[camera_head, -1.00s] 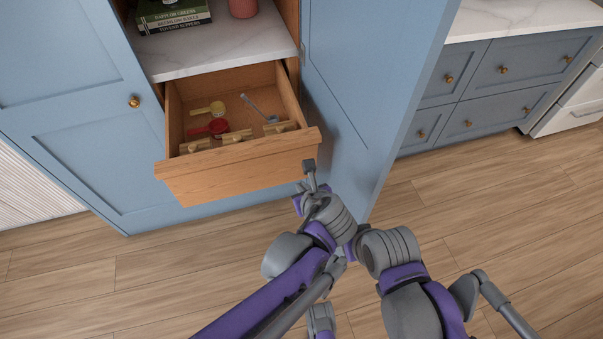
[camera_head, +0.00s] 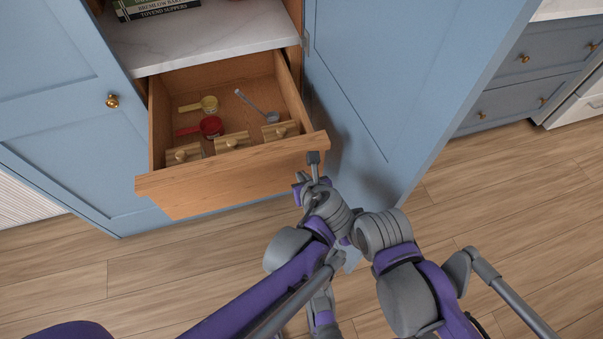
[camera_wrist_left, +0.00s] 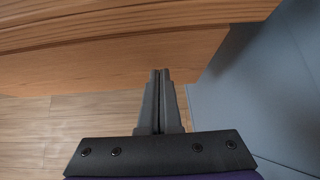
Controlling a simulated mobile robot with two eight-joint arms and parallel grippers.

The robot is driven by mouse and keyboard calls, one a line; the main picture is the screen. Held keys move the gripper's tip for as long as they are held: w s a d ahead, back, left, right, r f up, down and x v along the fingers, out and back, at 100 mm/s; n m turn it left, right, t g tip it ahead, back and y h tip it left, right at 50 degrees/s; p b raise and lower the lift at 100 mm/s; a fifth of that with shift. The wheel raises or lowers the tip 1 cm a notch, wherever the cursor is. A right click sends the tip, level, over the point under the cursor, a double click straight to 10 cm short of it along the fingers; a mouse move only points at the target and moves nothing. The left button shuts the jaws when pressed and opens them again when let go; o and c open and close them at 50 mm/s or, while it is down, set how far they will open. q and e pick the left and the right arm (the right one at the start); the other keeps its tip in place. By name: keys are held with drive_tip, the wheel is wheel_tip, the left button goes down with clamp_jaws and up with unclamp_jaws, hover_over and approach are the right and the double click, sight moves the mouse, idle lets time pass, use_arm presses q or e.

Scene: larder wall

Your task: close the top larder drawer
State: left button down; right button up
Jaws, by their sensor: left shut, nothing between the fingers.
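The top larder drawer (camera_head: 235,182) is wooden and stands pulled out below a marble shelf. Inside it lie a yellow measuring cup (camera_head: 208,104), a red measuring cup (camera_head: 211,127), a grey-blue scoop (camera_head: 268,116) and several wooden pieces with knobs (camera_head: 232,142). My left gripper (camera_head: 313,158) is shut and empty at the right end of the drawer front. In the left wrist view its fingertips (camera_wrist_left: 160,74) are together, with the drawer's wooden front (camera_wrist_left: 130,55) just beyond. I cannot tell whether they touch it. My right gripper cannot be made out.
An open blue door (camera_head: 400,90) stands close on the right of the drawer. Books (camera_head: 150,8) lie on the marble shelf (camera_head: 205,40). The wooden floor (camera_head: 130,270) in front is clear.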

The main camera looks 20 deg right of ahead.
use_arm(q)
drive_tip(key=shift+w, duration=0.5)
drive_tip(key=shift+s, duration=0.1)
use_arm(e)
drive_tip(key=shift+w, duration=0.45)
use_arm(q)
drive_tip(key=shift+s+r, duration=0.1)
drive_tip(key=shift+s, duration=0.05)
use_arm(e)
drive_tip(key=shift+s, duration=0.15)
